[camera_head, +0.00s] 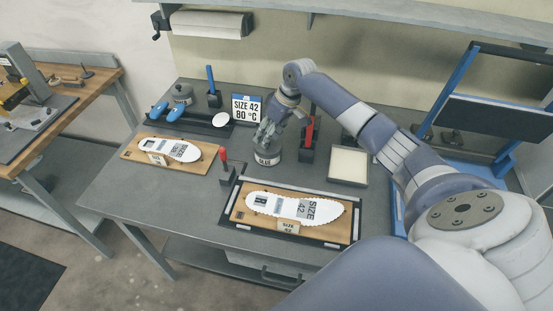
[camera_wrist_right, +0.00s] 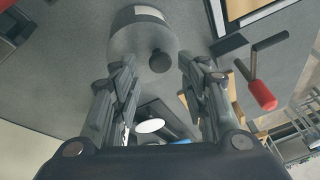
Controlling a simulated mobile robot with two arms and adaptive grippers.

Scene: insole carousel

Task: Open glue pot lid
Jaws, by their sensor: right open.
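The glue pot (camera_head: 267,158) stands on the grey bench, a grey cylinder with a pale label. In the right wrist view the pot (camera_wrist_right: 128,38) has a grey lid with a round dark knob (camera_wrist_right: 159,61); the lid looks seated on the pot. My right gripper (camera_head: 266,135) is just above the pot in the head view and hides much of its top. My left gripper is not in view.
A red-handled lever (camera_head: 223,155) stands close left of the pot, and a red-handled tool in a holder (camera_head: 308,152) close right. A tray with a size 42 insole (camera_head: 290,207) lies in front. A size 42 sign (camera_head: 246,108) stands behind.

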